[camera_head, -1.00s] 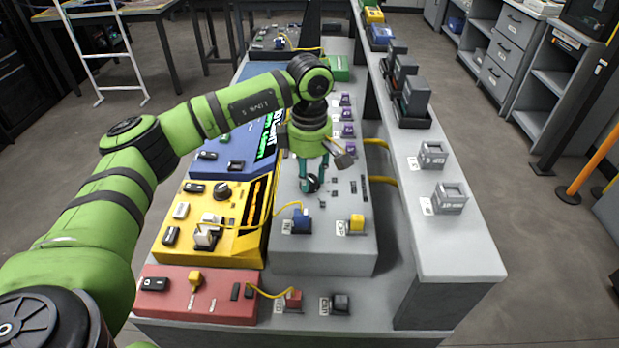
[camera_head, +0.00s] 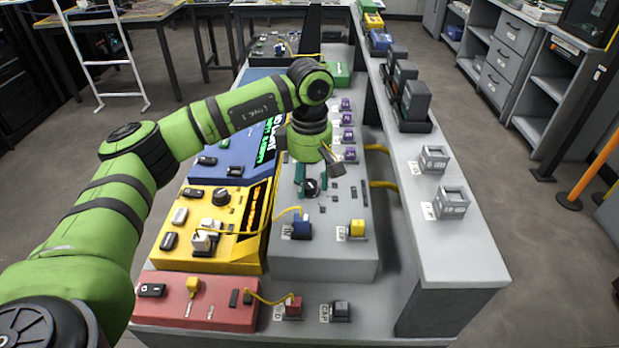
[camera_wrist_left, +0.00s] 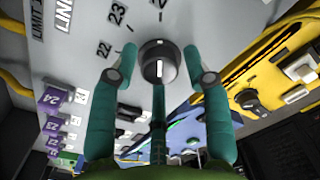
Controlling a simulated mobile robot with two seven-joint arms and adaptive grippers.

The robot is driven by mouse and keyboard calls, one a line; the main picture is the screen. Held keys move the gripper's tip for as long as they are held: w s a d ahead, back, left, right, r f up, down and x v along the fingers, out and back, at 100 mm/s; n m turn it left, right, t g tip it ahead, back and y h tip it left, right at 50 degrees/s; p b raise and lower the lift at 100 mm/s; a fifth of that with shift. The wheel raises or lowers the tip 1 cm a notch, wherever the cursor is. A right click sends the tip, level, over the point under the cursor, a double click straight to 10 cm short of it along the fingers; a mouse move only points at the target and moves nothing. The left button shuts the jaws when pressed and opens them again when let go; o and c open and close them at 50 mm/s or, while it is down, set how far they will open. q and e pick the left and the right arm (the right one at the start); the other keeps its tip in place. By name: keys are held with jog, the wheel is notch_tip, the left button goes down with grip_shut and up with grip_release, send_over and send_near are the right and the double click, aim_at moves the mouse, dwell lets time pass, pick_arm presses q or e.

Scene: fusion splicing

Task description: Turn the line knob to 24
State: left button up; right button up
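The line knob (camera_head: 311,187) is a round black knob on the grey panel (camera_head: 325,262). In the left wrist view the knob (camera_wrist_left: 158,62) has a white pointer mark on its lower half. Numbers including 22 and 23 stand around its upper left, and lettering that begins "LIN" stands further up. My left gripper (camera_head: 312,172) is over the knob. My right gripper is not in view.
A yellow unit (camera_head: 262,240) with another black knob (camera_head: 221,197) stands left of the panel. A red unit (camera_head: 175,318) is in front, a blue one (camera_head: 237,162) behind. Purple-tagged connectors (camera_head: 347,135) and yellow cables lie close by. A raised grey shelf (camera_head: 450,250) runs along the right.

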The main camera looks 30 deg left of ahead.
aim_at(310, 183)
pick_arm(q)
jog(key=shift+r, duration=0.1)
notch_tip(310, 183, up, 12)
dwell(0.6)
dwell(0.4)
